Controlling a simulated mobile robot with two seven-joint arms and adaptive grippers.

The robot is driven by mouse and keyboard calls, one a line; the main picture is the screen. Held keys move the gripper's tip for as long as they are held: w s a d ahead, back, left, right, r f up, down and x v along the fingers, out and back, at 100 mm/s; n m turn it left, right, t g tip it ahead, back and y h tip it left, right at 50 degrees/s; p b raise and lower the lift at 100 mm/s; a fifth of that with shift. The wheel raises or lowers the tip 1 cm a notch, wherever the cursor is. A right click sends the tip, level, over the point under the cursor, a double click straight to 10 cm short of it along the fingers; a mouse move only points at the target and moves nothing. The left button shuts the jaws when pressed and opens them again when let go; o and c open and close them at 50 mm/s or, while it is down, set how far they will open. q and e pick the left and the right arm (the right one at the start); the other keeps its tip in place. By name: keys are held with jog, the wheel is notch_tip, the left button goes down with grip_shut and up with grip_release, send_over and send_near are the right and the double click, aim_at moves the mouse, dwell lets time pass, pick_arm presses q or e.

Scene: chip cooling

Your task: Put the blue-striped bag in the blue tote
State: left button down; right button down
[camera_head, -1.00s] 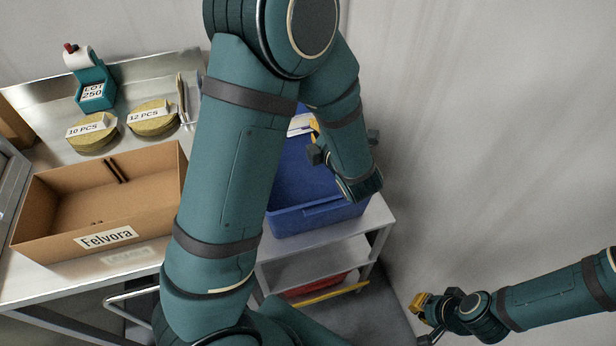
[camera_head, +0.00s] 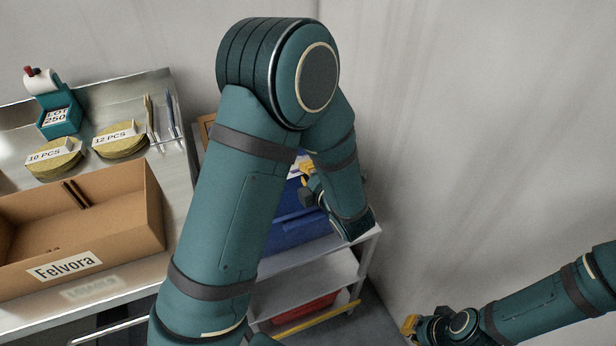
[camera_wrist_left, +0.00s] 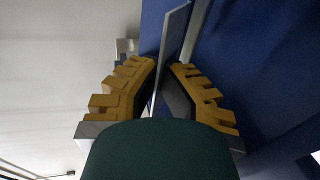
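The blue tote (camera_head: 300,232) stands on a small grey shelf unit, largely hidden behind my left arm. My left gripper (camera_head: 306,180) is at the tote's upper part, and its fingers are partly hidden by the arm. In the left wrist view its yellow fingers (camera_wrist_left: 164,68) are close together on a thin blue-grey sheet (camera_wrist_left: 176,38), seen edge-on, which looks like the blue-striped bag; its stripes cannot be made out. Blue tote surfaces (camera_wrist_left: 240,70) fill the right side there. My right gripper (camera_head: 410,325) is low at the right, away from the tote; its fingers are unclear.
A cardboard box (camera_head: 130,225) marked Felvora stands on the metal table at left. Behind it are two yellowish round stacks (camera_head: 55,163) with piece labels and a teal label holder (camera_head: 60,118). A red item (camera_head: 303,308) lies on the lower shelf. A plain wall fills the right.

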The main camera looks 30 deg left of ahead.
pick_arm(q)
jog(key=shift+f, duration=0.85)
jog(key=c, duration=1.1)
grip_release()
jog(key=shift+c, duration=0.2)
